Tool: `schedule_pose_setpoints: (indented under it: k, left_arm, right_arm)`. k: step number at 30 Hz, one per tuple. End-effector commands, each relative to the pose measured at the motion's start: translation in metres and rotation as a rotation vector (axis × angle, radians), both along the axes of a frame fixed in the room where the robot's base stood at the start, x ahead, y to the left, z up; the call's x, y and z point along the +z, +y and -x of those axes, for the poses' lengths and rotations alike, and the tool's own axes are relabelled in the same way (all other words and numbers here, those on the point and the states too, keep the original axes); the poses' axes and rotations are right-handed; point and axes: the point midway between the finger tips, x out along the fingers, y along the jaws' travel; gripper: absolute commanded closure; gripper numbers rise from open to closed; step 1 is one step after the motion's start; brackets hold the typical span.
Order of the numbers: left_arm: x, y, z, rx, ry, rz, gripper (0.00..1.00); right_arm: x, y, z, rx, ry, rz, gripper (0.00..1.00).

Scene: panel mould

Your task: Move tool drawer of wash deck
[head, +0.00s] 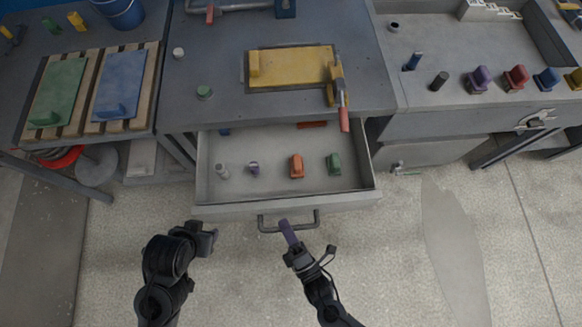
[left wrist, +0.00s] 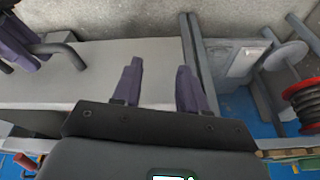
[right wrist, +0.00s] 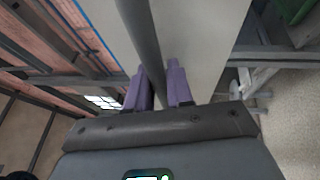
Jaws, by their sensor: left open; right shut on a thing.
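The tool drawer (head: 225,211) is pulled out from under the middle deck (head: 220,85) and stands open. Its bar handle (head: 268,228) runs along the front. My right gripper (head: 288,232) is shut on that handle; in the right wrist view the purple fingers (right wrist: 158,88) lie on both sides of the bar. Inside the drawer are an orange piece (head: 297,166), a green piece (head: 334,164), a purple piece (head: 254,168) and a grey cylinder (head: 222,171). My left gripper (head: 213,238) is open and empty, just in front of the drawer's left corner; its parted fingers show in the left wrist view (left wrist: 158,88).
On the deck lie a yellow panel (head: 295,67) and a red-tipped clamp (head: 341,100) overhanging the front edge. A pallet with green (head: 57,92) and blue (head: 120,85) panels stands left. The right bench (head: 440,50) holds several coloured blocks. The floor (head: 400,260) in front is clear.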

Motion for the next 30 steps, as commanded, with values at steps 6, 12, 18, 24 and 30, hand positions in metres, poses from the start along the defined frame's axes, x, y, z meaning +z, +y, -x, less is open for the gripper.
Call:
schedule_pose_setpoints:
  k: [6, 12, 18, 24, 30]
  left_arm:
    - [0.000, 0.001, 0.000, -0.004, 0.000, -0.005, 0.57]
    - [0.000, 0.001, 0.000, -0.003, 0.001, -0.004, 0.57]
    - [0.000, 0.000, 0.000, 0.001, 0.001, 0.001, 0.57]
    - [0.000, -0.002, 0.000, 0.005, 0.001, 0.009, 0.57]
    - [0.003, -0.002, 0.000, 0.005, 0.001, 0.009, 0.57]
  right_arm:
    - [0.001, 0.001, 0.002, 0.002, -0.004, -0.001, 1.00]
    - [0.001, 0.001, 0.002, 0.002, -0.002, -0.002, 0.76]
    - [0.001, 0.001, 0.002, 0.002, -0.001, -0.001, 0.58]
    - [0.000, 0.001, 0.002, 0.003, 0.000, -0.001, 0.58]
    - [-0.003, -0.005, 0.014, 0.003, 0.003, 0.001, 0.58]
